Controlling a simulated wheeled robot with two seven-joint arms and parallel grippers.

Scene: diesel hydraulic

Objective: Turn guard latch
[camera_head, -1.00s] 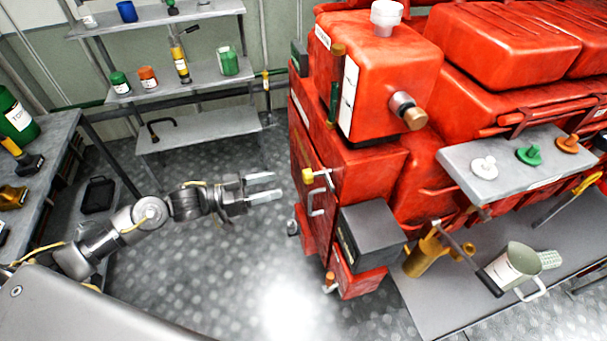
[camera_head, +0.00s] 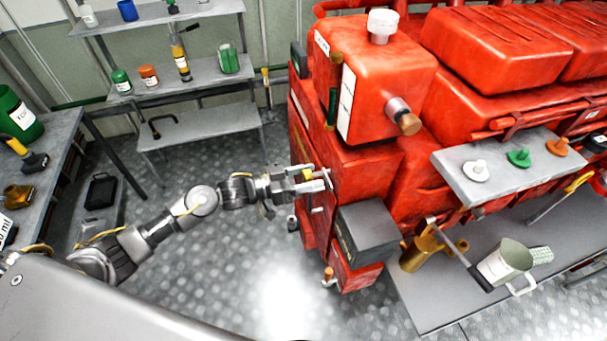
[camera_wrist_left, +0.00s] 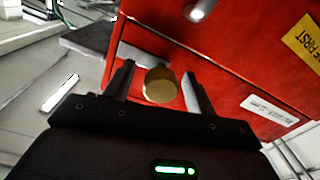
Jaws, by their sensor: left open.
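The guard latch (camera_head: 307,175) is a small yellow knob on the front of the red engine, largely framed by my left gripper in the head view. In the left wrist view the round, brass-yellow latch knob (camera_wrist_left: 160,85) sits between the two fingers. My left gripper (camera_head: 318,179) is open around the knob, with a finger on each side. In the left wrist view there is a gap between the knob and each finger of the left gripper (camera_wrist_left: 159,88). My right gripper does not show.
The red engine (camera_head: 375,165) fills the middle and right. A dark grey box (camera_head: 367,233) juts out below the latch. A grey shelf (camera_head: 490,165) with caps and a lower bench (camera_head: 430,310) stand at the right. Floor in front is clear.

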